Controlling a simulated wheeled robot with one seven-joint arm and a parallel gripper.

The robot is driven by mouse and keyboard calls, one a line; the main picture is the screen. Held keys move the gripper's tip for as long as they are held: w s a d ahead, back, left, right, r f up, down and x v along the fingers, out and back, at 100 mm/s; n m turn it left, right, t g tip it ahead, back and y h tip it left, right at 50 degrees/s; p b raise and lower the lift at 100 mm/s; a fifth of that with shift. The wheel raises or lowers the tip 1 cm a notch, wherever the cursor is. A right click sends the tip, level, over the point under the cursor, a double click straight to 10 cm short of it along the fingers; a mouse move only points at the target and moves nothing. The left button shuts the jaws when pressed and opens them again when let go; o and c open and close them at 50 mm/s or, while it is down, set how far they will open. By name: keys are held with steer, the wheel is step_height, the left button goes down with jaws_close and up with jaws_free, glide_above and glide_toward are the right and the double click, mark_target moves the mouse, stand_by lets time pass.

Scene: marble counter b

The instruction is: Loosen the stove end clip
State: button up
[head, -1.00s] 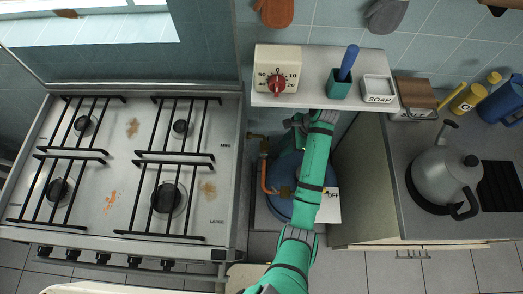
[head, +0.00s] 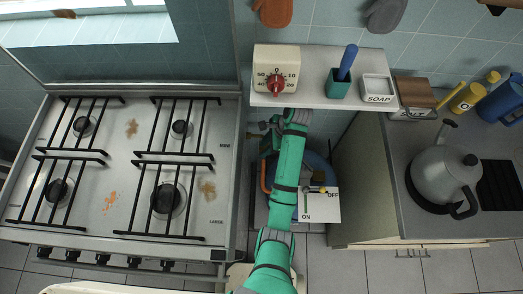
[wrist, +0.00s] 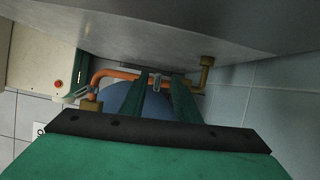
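The stove (head: 130,165) stands at the left in the head view. An orange hose (wrist: 118,74) runs behind it beside the blue gas cylinder (head: 320,165). In the wrist view a small silver clip (wrist: 157,83) sits on the hose, towards the brass elbow pipe (wrist: 206,72). My gripper (wrist: 160,80) is open, with one dark green finger on each side of this clip. I cannot tell whether either finger touches it. A second grey clip (wrist: 76,95) shows at the left, by a brass fitting (wrist: 90,106). In the head view my arm partly hides the hose.
A shelf (head: 315,98) with a timer (head: 277,68), a green cup (head: 339,88) and a soap dish (head: 376,88) overhangs the gap. The gap lies between the stove and the right cabinet (head: 360,180). A white ON/OFF card (head: 322,212) lies by the cylinder.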

steer(key=shift+s+a+f, duration=0.15)
steer(key=shift+a+f, duration=0.05)
steer(key=shift+f, duration=0.45)
steer(key=shift+x, duration=0.95)
jaws_close()
